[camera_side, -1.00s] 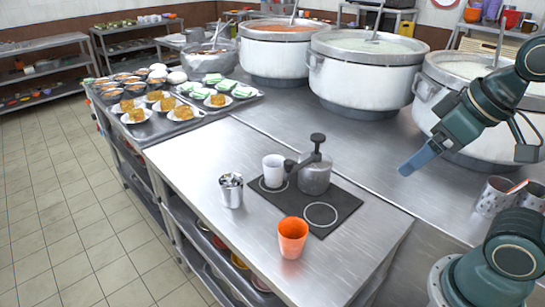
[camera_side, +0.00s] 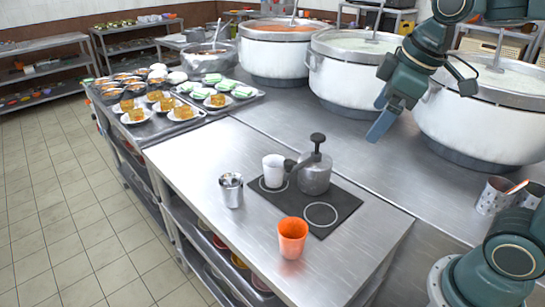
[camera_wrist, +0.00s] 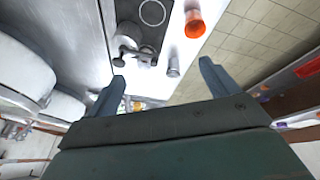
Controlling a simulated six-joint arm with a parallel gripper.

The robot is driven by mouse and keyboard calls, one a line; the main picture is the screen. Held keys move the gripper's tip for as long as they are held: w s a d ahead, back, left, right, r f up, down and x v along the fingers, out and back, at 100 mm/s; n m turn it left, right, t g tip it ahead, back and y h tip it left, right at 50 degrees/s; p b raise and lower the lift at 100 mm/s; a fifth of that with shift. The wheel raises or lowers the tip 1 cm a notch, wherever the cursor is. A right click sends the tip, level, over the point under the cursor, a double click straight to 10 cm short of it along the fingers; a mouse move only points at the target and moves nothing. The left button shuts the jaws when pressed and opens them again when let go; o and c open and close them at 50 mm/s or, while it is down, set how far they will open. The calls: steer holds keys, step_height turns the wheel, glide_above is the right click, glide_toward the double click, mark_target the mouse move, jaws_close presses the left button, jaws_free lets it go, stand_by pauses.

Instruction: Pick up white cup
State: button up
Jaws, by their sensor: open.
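The white cup (camera_side: 273,171) stands upright on the black hob plate (camera_side: 345,205), just left of a grey metal pot with a black handle and knob (camera_side: 315,178) in the side view. Part of the pot's handle reaches close to the cup. My gripper (camera_side: 379,116) is open and empty, well above the counter, to the right of and higher than the cup. In the wrist view the open fingers (camera_wrist: 163,80) frame the counter edge from a distance; the cup is too small there to make out surely.
An orange cup (camera_side: 292,238) stands in front of the hob and a metal canister (camera_side: 231,190) left of it. Large stockpots (camera_side: 365,75) line the back. Trays of plated food (camera_side: 172,100) are at the far left. The counter between trays and hob is clear.

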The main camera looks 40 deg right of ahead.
steer(key=w+n+g, duration=0.1)
steer(key=w+n, duration=0.4)
steer(key=w, duration=0.5)
steer(key=n+g, duration=0.3)
steer(key=n, duration=0.9)
glide_above(274, 174)
steer(key=w+d, duration=0.3)
step_height(274, 174, down, 20)
steer(key=shift+s+a, duration=0.2)
steer(key=shift+a, duration=0.05)
steer(key=shift+f, duration=0.1)
steer(key=shift+f, duration=4.2)
steer(key=shift+f, duration=2.6)
